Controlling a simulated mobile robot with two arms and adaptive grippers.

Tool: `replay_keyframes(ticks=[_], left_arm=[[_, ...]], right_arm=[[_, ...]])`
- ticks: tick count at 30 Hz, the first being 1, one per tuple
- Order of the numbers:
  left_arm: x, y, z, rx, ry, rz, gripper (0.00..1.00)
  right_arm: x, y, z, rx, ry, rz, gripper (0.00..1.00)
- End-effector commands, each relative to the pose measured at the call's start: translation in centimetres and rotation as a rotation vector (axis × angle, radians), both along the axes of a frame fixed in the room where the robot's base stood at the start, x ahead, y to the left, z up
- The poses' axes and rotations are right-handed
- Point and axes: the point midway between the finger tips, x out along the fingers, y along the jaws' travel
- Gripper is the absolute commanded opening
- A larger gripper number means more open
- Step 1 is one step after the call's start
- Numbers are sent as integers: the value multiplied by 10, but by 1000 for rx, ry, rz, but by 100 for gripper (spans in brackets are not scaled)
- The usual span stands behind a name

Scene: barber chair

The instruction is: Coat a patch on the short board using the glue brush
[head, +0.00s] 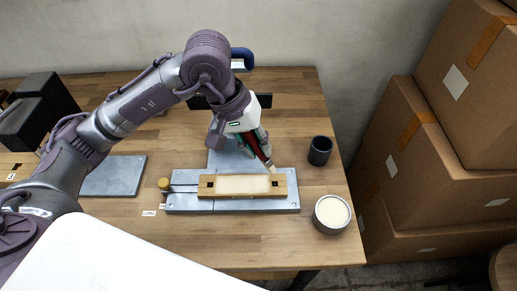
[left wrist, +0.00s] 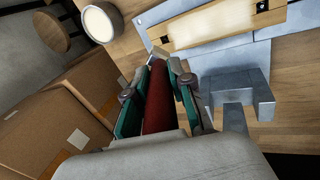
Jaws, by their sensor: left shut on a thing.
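The short board (head: 205,187) is a wooden strip with a pale patch (head: 242,185) along its middle and a dark mark near each end. It lies on a grey metal fixture (head: 180,203). My left gripper (head: 257,146) is shut on the red handle of the glue brush (head: 267,160). The brush slants down, its tip close to the right end of the pale patch; I cannot tell whether it touches. The left wrist view shows the red handle (left wrist: 157,100) between the green fingers and the board (left wrist: 262,20) beyond. My right gripper is out of view.
An open pot of cream-coloured glue (head: 332,213) stands right of the fixture, near the table's right edge. A dark cup (head: 320,150) stands behind it. A grey plate (head: 113,176) lies at left. Stacked cardboard boxes (head: 440,150) stand right of the table.

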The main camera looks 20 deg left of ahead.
Motion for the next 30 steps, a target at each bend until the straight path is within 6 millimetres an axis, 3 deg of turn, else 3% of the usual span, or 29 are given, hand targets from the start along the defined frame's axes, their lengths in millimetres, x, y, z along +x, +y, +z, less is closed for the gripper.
replay_keyframes(ticks=[9, 30], left_arm=[[-1, 3, 23, 1, 0, 6, 0], [-3, 5, 19, -2, 3, -5, 0]], right_arm=[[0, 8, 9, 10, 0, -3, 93], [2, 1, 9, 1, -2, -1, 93]])
